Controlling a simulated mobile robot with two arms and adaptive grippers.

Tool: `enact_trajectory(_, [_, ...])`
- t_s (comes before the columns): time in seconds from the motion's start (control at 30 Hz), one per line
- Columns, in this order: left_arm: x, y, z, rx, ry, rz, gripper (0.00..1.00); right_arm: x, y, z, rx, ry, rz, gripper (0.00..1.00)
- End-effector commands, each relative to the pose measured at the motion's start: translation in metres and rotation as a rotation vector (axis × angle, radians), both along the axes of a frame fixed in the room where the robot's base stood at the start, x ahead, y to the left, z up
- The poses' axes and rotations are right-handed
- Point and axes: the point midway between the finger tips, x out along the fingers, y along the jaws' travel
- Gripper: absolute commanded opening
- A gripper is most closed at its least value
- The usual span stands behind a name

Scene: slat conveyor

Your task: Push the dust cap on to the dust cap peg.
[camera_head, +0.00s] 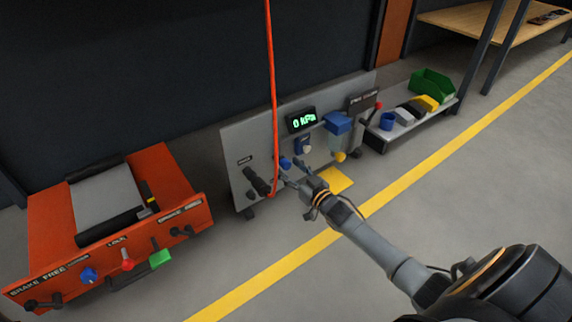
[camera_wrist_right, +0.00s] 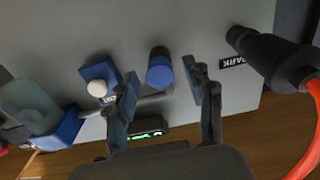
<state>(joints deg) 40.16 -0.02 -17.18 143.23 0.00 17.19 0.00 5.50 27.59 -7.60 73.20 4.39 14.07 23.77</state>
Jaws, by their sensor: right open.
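The dust cap appears to be the blue cylinder (camera_wrist_right: 160,68) standing out from the grey panel in the right wrist view. In the head view a small blue piece (camera_head: 285,163) shows at the same place on the panel (camera_head: 235,142). My right gripper (camera_head: 291,173) reaches the panel from the lower right. In the wrist view its two fingers are spread, one on each side of the blue cylinder, with visible gaps and nothing held. The peg is not seen separately; I cannot tell whether it lies behind the cylinder. My left gripper is out of view.
A red hose (camera_head: 271,90) hangs to a black connector (camera_wrist_right: 268,55) beside the PARK label. A blue-framed white knob (camera_wrist_right: 98,86) and a lit display (camera_head: 301,120) are close by. An orange unit (camera_head: 45,225) stands left; a bin shelf (camera_head: 402,128) stands right.

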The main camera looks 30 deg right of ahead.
Motion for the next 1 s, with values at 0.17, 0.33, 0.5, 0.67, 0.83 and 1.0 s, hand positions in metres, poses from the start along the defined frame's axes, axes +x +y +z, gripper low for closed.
enact_trajectory(0.17, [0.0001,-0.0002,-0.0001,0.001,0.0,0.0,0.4,0.0,0.0001,-0.0001,0.0,0.0,0.0,0.53])
enact_trajectory(0.33, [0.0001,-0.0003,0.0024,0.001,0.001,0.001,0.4,0.0,0.0,0.0007,0.0,0.0,0.0,0.53])
enact_trajectory(0.5, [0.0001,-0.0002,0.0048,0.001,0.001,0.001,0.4,0.0,0.0,0.0004,0.0,0.0,0.0,0.53])
enact_trajectory(0.67, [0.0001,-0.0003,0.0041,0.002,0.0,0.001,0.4,-0.0001,0.0,-0.0002,0.0,0.0,0.0,0.53])
enact_trajectory(0.83, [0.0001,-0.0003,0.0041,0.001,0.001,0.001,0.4,0.0,0.0,-0.0001,0.0,0.0,0.0,0.22])
enact_trajectory(1.0, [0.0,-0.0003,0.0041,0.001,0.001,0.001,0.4,0.0,0.0,0.0,0.0,0.0,0.0,0.0])
